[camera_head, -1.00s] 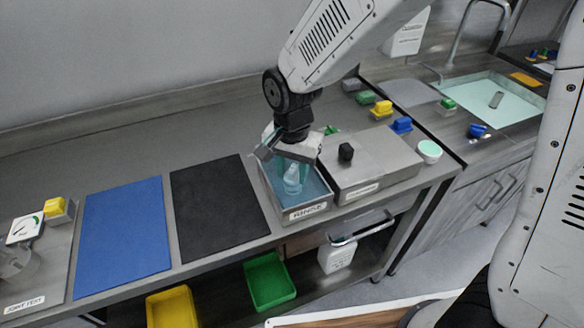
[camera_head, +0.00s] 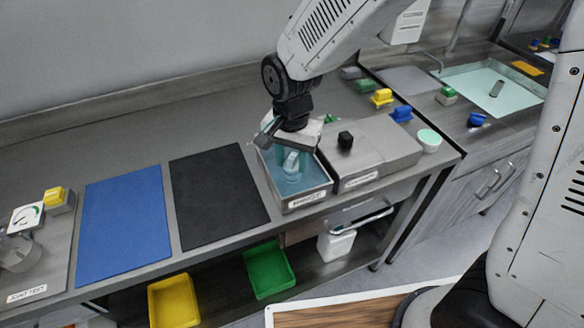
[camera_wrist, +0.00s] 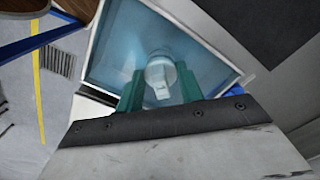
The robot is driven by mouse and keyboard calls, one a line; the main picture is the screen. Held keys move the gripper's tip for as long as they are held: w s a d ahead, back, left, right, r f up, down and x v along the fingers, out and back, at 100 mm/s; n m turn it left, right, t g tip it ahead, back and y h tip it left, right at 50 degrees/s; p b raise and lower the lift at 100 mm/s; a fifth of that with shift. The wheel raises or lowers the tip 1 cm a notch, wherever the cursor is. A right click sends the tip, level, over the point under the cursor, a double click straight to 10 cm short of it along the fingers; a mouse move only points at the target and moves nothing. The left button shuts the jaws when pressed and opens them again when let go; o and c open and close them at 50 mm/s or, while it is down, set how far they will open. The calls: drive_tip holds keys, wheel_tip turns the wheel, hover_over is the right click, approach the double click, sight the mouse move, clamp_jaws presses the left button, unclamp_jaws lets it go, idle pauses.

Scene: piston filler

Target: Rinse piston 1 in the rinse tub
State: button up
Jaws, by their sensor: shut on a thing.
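The rinse tub (camera_head: 307,201) is a grey open box with a "RINSE" label on its front and blue liquid inside, on the counter. My gripper (camera_head: 289,160) points down into the tub, its green fingers shut on a pale, whitish piston (camera_head: 291,161). In the wrist view, the piston (camera_wrist: 160,75) sits between the green fingers (camera_wrist: 160,88) over the blue liquid of the tub (camera_wrist: 105,35). I cannot tell how deep the piston is in the liquid. No number on the piston is readable.
A grey lidded box (camera_head: 372,160) with a black knob stands right of the tub. Black (camera_head: 215,195) and blue (camera_head: 125,230) mats lie left. Yellow and blue blocks stand behind the box. A sink (camera_head: 497,88) is at far right. Green (camera_head: 269,270) and yellow (camera_head: 174,302) bins sit below.

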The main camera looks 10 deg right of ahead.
drive_tip(key=shift+w+a, duration=0.15)
drive_tip(key=shift+w, duration=0.45)
drive_tip(key=shift+s+d, duration=0.15)
drive_tip(key=shift+s, duration=0.45)
drive_tip(key=shift+s+d, duration=0.15)
drive_tip(key=shift+s, duration=0.4)
drive_tip(key=shift+w, duration=0.1)
drive_tip(key=shift+w+a, duration=0.15)
drive_tip(key=shift+w, duration=0.4)
drive_tip(key=shift+w+a, duration=0.15)
drive_tip(key=shift+w, duration=0.35)
drive_tip(key=shift+s, duration=0.2)
drive_tip(key=shift+s+d, duration=0.15)
drive_tip(key=shift+s, duration=0.3)
